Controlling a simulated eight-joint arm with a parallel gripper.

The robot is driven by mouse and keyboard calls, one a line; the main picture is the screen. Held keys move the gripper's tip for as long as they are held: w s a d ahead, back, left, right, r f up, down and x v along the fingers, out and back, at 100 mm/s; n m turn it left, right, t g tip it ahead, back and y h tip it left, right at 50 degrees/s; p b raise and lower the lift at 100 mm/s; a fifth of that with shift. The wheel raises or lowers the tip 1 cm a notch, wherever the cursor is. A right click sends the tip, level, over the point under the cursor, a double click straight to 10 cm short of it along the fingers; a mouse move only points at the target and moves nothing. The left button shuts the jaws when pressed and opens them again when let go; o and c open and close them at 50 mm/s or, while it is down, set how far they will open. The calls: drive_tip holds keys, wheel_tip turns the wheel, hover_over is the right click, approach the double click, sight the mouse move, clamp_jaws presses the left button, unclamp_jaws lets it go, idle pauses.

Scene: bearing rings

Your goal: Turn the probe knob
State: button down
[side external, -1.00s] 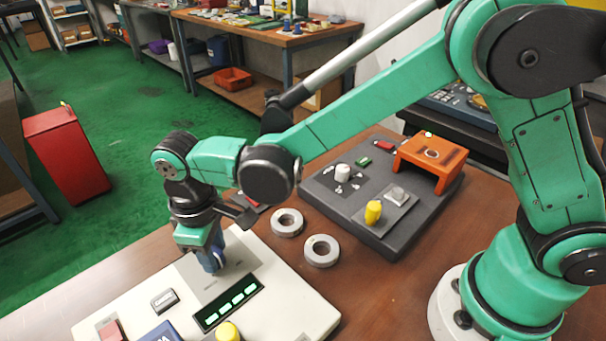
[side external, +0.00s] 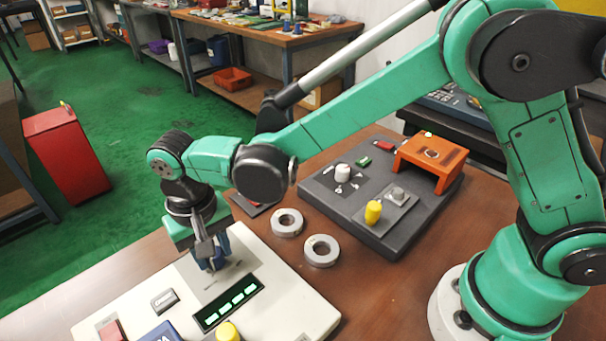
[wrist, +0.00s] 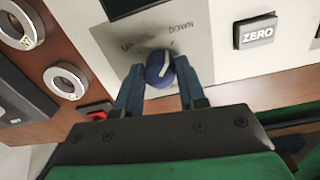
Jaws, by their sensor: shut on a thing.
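The probe knob (wrist: 160,70) is a round blue knob with a white pointer line, on a grey plate marked UP and DOWN in the wrist view.
The panel carries a green-lit display (side external: 228,303), a ZERO button (wrist: 257,31), a yellow knob (side external: 228,332) and a red button (side external: 110,331). Two metal rings (side external: 287,222) (side external: 322,251) lie on the brown table. A dark fixture board (side external: 330,190) with an orange bridge (side external: 432,156) stands behind.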

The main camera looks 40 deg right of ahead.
drive_tip(key=shift+m, duration=0.5)
drive_tip(key=c, duration=0.5)
unclamp_jaws()
drive_tip(key=shift+a+r, duration=0.1)
drive_tip(key=shift+r, duration=2.75)
